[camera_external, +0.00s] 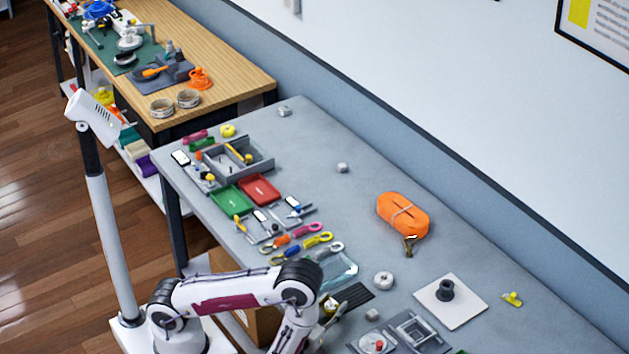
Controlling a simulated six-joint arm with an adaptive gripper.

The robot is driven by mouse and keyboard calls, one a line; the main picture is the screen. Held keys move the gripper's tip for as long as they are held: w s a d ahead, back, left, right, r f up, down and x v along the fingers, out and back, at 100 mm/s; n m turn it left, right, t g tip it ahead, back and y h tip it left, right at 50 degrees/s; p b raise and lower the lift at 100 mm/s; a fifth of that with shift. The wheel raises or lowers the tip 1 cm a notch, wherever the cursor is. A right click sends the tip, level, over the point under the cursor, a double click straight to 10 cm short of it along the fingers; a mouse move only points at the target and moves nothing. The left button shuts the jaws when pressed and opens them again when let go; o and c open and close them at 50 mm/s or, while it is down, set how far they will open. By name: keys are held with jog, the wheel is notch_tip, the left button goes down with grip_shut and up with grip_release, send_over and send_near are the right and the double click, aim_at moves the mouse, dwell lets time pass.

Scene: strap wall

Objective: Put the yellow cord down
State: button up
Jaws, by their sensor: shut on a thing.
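My arm reaches in from the bottom left, bends at an elbow above the table's near edge, and runs down out of the picture at the bottom. My gripper is not in view, so what it holds cannot be seen. I cannot make out a yellow cord for certain. Yellow things on the table are a round piece (228,131) at the far end, a yellow clip-like loop (317,241) near the middle and a small yellow piece (512,299) at the right.
The grey table (300,150) holds an orange strap bundle (403,215) with a metal hook, a green tray (232,201), a red tray (259,189), a grey divided tray (262,161) and a white plate with a black post (451,301). Bare surface lies around the orange bundle.

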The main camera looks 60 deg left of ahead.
aim_at(329, 312)
jog(key=shift+f, duration=0.1)
jog(key=o, duration=1.1)
jog(key=shift+s+d+f, duration=0.1)
jog(key=shift+v, duration=1)
jog(key=shift+d+v, duration=0.25)
jog(key=shift+v, duration=2.45)
jog(key=shift+o, duration=0.6)
